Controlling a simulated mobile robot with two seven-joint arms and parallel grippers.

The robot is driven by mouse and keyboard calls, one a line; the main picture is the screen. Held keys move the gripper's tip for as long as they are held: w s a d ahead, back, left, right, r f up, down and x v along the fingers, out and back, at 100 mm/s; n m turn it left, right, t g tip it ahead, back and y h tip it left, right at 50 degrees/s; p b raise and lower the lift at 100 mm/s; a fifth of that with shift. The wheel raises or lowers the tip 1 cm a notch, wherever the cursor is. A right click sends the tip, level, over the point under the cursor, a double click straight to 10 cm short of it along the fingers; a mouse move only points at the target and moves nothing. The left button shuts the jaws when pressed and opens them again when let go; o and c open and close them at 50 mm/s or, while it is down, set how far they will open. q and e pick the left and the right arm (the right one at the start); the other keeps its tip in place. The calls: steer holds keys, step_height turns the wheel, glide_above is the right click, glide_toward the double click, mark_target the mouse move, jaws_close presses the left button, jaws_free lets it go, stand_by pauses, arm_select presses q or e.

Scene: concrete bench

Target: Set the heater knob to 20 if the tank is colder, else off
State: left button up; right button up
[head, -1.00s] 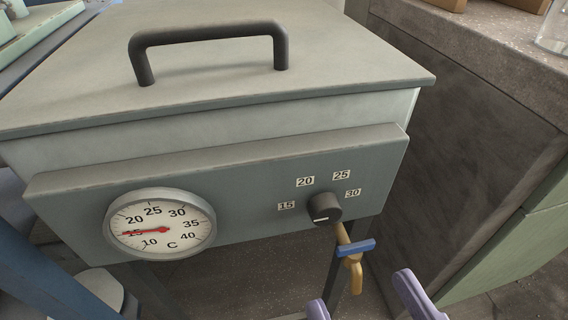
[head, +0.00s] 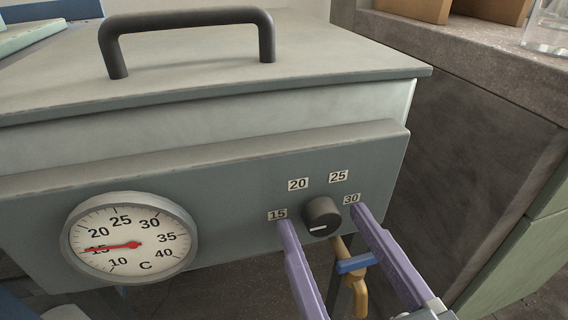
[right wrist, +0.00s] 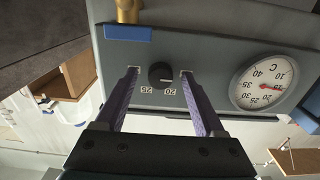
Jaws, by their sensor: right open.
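The tank (head: 200,140) has a grey panel with a round dial thermometer (head: 160,222) at its left. Its red needle lies at the 15 mark. The dark heater knob (head: 322,212) sits at the right of the panel, ringed by labels 15, 20, 25 and 30. A white mark shows low on its face, away from the numbers. My right gripper (head: 320,217) is open, its purple fingers on either side of the knob. The right wrist view shows the knob (right wrist: 161,72) between the fingertips with gaps on both sides. My left gripper is out of view.
A brass tap (head: 358,285) with a blue handle (head: 357,263) hangs just below the knob, close to my right fingers. The tank lid has a black handle (head: 190,22). A concrete bench (head: 480,65) with a glass vessel (head: 551,28) stands at the right.

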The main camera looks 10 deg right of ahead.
jaws_close()
stand_by(0.6)
